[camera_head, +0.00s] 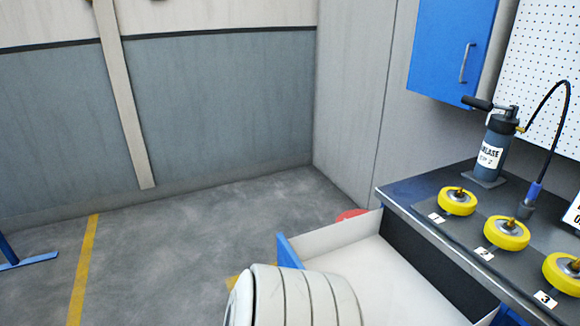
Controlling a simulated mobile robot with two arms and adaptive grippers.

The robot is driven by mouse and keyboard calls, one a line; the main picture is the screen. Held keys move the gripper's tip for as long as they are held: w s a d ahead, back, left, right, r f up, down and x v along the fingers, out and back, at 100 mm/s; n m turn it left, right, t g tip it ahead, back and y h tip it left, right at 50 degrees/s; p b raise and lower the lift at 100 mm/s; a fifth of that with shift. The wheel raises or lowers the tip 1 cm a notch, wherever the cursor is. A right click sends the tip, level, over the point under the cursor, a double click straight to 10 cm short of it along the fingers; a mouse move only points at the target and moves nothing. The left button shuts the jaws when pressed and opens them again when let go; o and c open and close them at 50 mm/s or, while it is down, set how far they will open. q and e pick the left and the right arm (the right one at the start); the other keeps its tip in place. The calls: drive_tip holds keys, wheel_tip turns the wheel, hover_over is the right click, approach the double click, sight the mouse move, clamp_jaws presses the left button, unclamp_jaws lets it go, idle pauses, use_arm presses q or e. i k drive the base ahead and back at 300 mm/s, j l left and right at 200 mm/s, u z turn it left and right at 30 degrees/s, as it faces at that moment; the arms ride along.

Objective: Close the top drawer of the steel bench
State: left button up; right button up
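The steel bench (400,197) stands at the right with a dark top. Its top drawer (335,234) is open and reaches out from under the bench top toward the left. The drawer has pale walls and a pale bare floor (405,280), with a blue front (288,251) at its outer end. The visible part of the drawer is empty. Much of the blue front and the near part of the drawer are hidden or out of the picture. Neither of my grippers is in view.
On the bench stand a grease pump (492,150) with a black hose and several yellow wheels (457,202) by numbered labels. A blue wall cabinet (450,45) hangs above. A red object (351,214) shows behind the drawer. The grey floor (180,245) at the left is mostly clear.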

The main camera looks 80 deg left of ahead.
sight(389, 291)
drive_tip(key=u, duration=2.35)
drive_tip(key=i+j+z, duration=0.15)
drive_tip(key=z, duration=0.3)
drive_tip(key=i, duration=0.1)
